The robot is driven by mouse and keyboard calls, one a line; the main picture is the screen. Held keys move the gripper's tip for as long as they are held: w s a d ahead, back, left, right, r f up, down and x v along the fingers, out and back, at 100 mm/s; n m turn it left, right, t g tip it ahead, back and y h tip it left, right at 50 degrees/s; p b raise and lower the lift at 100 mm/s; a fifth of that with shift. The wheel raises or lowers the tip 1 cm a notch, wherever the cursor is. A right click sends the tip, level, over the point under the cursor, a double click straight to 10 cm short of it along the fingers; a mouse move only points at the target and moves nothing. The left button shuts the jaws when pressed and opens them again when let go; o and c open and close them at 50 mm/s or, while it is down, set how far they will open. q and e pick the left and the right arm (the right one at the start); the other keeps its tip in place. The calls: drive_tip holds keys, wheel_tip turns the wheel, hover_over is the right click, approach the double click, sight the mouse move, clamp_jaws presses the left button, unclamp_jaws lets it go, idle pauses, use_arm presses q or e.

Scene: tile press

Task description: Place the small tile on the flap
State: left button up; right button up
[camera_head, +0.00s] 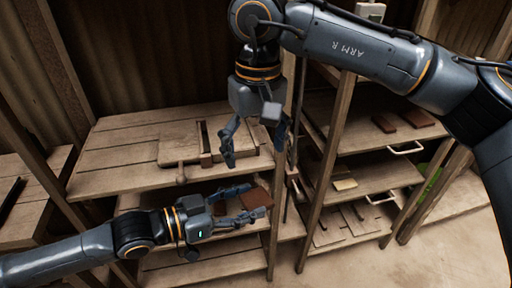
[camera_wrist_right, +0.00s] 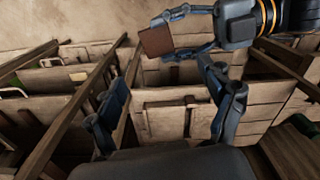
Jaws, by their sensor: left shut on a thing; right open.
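My left gripper (camera_head: 258,200) is shut on a reddish-brown tile (camera_head: 259,194), held in front of the left shelf. The tile also shows in the right wrist view (camera_wrist_right: 156,41), gripped near its right edge by the left gripper (camera_wrist_right: 178,35). My right gripper (camera_head: 255,142) is open and empty, pointing down above the shelf's right part; its fingers stand apart in the right wrist view too. A wooden panel with a slot (camera_head: 180,146) lies on the shelf top, with a handle at its front; I cannot tell which part is the flap.
The right rack holds two brown tiles (camera_head: 384,124) (camera_head: 418,118) on its top shelf and a pale block (camera_head: 345,184) lower down. Pale handles (camera_head: 405,149) stick out at its front. A wooden post (camera_head: 317,160) stands between the shelves. The left shelf top is mostly clear.

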sight(256, 199)
wheel_tip(256, 199, down, 12)
drive_tip(key=shift+d+f, duration=0.1)
drive_tip(key=shift+f, duration=0.05)
idle(0.4)
drive_tip(key=c, duration=1.2)
use_arm(q)
drive_tip(key=o, duration=1.3)
use_arm(e)
drive_tip(key=shift+c, duration=0.4)
